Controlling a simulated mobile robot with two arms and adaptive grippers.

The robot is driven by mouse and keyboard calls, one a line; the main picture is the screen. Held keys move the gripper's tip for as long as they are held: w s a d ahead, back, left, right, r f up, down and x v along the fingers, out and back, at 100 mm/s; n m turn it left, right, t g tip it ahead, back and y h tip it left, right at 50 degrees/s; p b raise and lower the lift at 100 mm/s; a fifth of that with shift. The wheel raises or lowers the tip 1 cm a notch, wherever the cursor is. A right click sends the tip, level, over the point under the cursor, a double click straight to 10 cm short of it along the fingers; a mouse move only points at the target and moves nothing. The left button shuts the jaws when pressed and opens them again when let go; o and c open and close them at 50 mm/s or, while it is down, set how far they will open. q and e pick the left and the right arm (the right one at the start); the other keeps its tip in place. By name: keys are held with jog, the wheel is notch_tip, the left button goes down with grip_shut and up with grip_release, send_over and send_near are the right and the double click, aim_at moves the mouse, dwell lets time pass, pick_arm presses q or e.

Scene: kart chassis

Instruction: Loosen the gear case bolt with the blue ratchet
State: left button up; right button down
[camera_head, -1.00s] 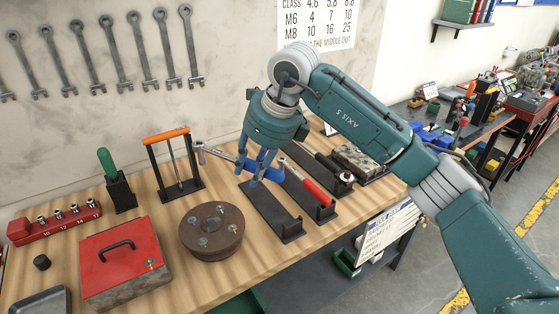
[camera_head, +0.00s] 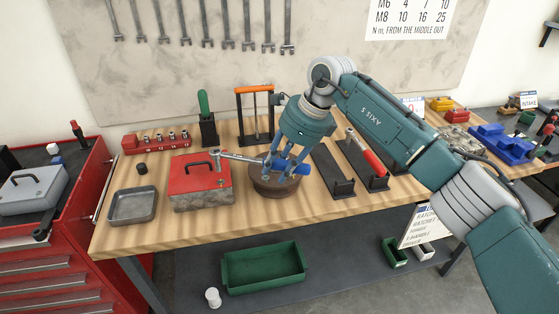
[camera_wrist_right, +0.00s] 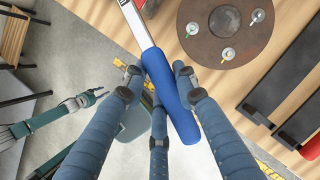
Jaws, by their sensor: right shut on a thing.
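My right gripper (camera_head: 284,165) is shut on the blue handle of the ratchet (camera_head: 293,168). The ratchet lies roughly level, its metal shaft pointing left and its head above the gear case (camera_head: 203,195), a stone-grey box with a red lid and black handle. I cannot tell whether the head touches the case, and the case's bolt is not clear in the head view. In the right wrist view, the fingers (camera_wrist_right: 158,85) close around the blue handle (camera_wrist_right: 172,95). My left gripper (camera_wrist_right: 82,101) shows small at the left of that view, away from the bench; its fingers are unclear.
A brown round flange (camera_head: 274,184) stands below my right gripper, partly hidden. An empty black holder (camera_head: 332,172) and one with a red-handled tool (camera_head: 372,162) are to its right. A grey tray (camera_head: 132,206) lies left of the case, with a red socket rack (camera_head: 157,141) behind.

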pick_arm(q)
jog(key=shift+s+d+f+b, duration=0.1)
jog(key=shift+s+f+b, duration=0.35)
jog(key=shift+f+b, duration=0.3)
jog(key=shift+s+d+f+b, duration=0.1)
jog(key=shift+s+f+b, duration=0.35)
jog(key=shift+f, duration=0.4)
pick_arm(e)
jog(key=s+a+f+m+t+h, duration=0.2)
jog(key=s+a+m+t+h, duration=0.1)
jog(key=s+a+m, duration=0.9)
jog(key=shift+s+a+m, duration=0.15)
jog(key=shift+a+m, duration=0.15)
jog(key=shift+a, duration=0.25)
pick_arm(q)
jog(key=shift+a+f, duration=0.1)
jog(key=shift+f, duration=0.05)
jog(key=shift+f+b, duration=0.45)
jog(key=shift+b, duration=0.2)
pick_arm(e)
jog(key=shift+f+t, duration=0.15)
jog(key=shift+t, duration=0.15)
jog(key=shift+s, duration=0.1)
